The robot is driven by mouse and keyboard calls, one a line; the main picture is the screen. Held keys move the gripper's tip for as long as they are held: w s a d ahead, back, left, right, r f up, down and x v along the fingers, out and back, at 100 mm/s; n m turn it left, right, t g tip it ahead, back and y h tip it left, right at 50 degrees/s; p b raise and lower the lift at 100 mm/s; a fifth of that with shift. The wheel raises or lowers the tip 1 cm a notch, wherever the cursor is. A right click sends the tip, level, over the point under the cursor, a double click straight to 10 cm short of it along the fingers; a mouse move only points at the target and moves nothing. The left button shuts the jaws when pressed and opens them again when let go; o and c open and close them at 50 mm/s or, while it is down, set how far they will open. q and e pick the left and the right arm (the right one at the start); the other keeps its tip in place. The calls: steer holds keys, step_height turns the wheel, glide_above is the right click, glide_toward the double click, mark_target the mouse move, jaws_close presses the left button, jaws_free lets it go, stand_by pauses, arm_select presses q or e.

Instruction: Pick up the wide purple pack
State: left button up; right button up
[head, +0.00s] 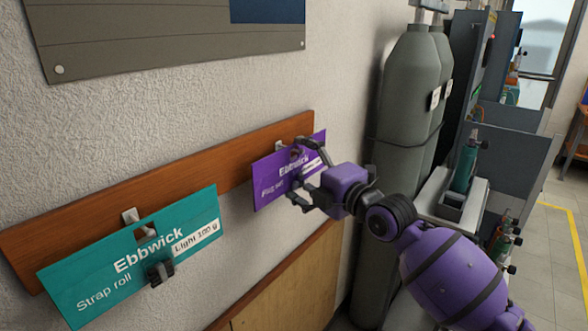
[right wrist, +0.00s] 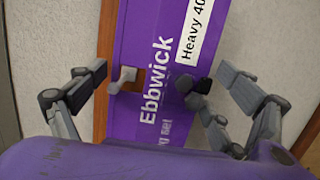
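The wide purple pack (head: 268,180) is a flat card marked "Ebbwick". It hangs by a hole on a grey hook (head: 279,146) on the wooden rail. In the right wrist view the pack (right wrist: 150,40) fills the middle and reads "Heavy 40", the rest cut off. My right gripper (head: 297,168) is in front of the pack's right part. In the right wrist view its fingers (right wrist: 163,82) are spread, one on each side of the pack, with gaps showing between. Part of the pack's text is hidden behind the fingers in the head view. My left gripper is not in view.
A teal pack (head: 130,262) marked "Ebbwick Strap roll" hangs left on the same wooden rail (head: 85,212). Grey gas cylinders (head: 407,85) stand right of the purple pack. A grey board (head: 165,38) is on the wall above.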

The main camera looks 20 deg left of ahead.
steer(key=shift+r, duration=0.1)
steer(key=c, duration=1.1)
steer(key=shift+r, duration=0.65)
steer(key=b+v, duration=0.2)
steer(key=v, duration=1.6)
